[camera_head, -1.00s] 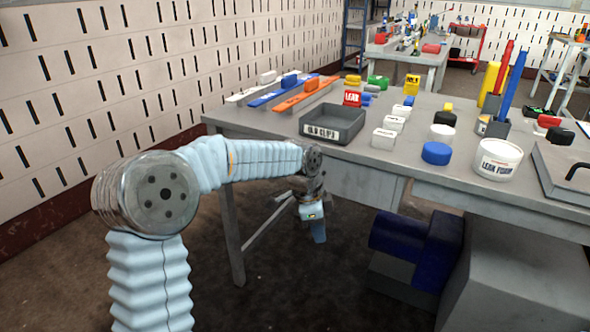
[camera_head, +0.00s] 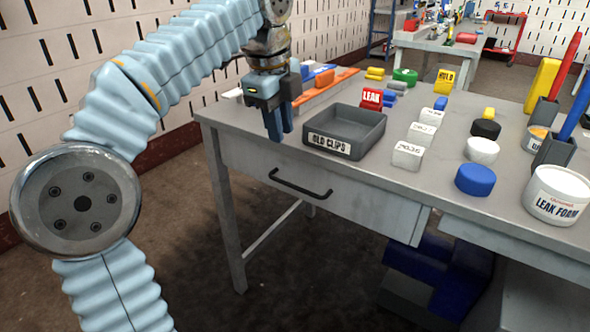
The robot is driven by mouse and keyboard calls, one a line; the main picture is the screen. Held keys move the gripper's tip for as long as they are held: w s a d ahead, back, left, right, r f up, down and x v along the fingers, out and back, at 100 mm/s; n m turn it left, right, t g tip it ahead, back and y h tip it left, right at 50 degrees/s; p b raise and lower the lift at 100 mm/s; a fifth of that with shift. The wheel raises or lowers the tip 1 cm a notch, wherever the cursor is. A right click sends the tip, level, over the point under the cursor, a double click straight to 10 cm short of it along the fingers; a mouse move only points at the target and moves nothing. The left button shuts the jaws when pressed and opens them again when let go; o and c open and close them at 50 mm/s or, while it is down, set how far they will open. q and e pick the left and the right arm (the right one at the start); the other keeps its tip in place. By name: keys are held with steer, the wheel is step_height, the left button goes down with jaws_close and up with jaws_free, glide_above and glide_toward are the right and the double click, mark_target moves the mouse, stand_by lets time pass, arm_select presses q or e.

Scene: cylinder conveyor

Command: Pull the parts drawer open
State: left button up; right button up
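The parts drawer (camera_head: 350,207) is a grey front under the near edge of the workbench, and it looks flush with the bench. Its dark bar handle (camera_head: 300,188) runs along the upper left part of the front. My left gripper (camera_head: 280,135) points down by the bench's front edge, above and slightly left of the handle and apart from it. Its two blue fingers are seen nearly edge-on and overlap, so their opening is unclear. Nothing shows held in them. My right gripper is not in view.
On the workbench (camera_head: 430,195), a grey "OLD CLIPS" tray (camera_head: 370,135) stands just right of my gripper. Several blocks and round containers, including a white "LEAK FOAM" tub (camera_head: 556,196), stand further right. The floor in front of the drawer is clear.

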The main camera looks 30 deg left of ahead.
mark_target(289, 183)
arm_select(q)
steer(key=f+b, duration=0.1)
steer(key=f, duration=0.3)
steer(key=w+f+b, duration=0.1)
steer(key=f, duration=0.3)
steer(key=w+f+b, duration=0.1)
steer(key=f, duration=0.3)
steer(key=shift+w+d+f, duration=0.1)
steer(key=shift+w+f, duration=0.05)
steer(key=shift+f, duration=0.2)
jaws_close()
stand_by(0.7)
